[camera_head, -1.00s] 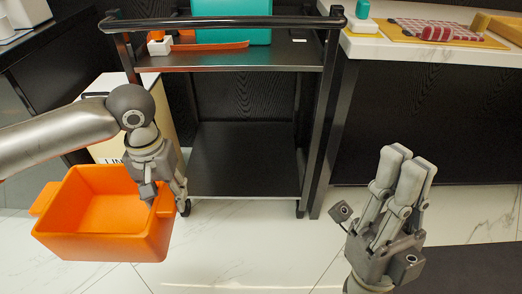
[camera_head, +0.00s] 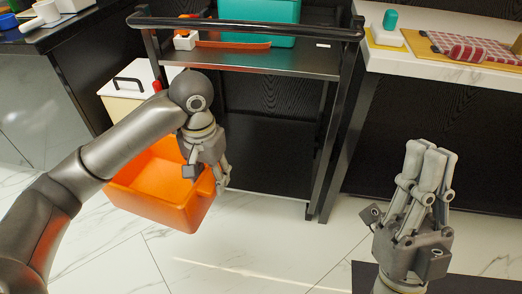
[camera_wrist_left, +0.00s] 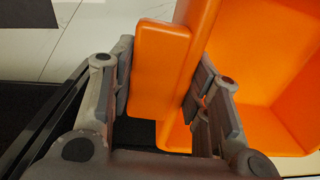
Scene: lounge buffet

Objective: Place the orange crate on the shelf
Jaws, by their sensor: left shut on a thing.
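The orange crate (camera_head: 150,185) hangs at the left, open side up, partly hidden behind my left arm. My left gripper (camera_head: 222,182) is shut on the crate's right end. In the left wrist view, its two fingers lie on either side of the orange handle rim (camera_wrist_left: 160,75), with the crate's hollow inside (camera_wrist_left: 265,75) to the right. The black shelf cart stands behind, with its upper shelf (camera_head: 290,61) in view; its lower shelf (camera_head: 262,180) is dark and partly hidden by my left gripper. My right gripper (camera_head: 428,150) is empty at the right, fingers together.
A teal box (camera_head: 260,12), an orange strip and a small white-and-orange item sit on the upper shelf. A white-topped bin (camera_head: 128,85) stands left of the cart. A counter (camera_head: 440,68) with a checked cloth is at the right. The marble floor in front is clear.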

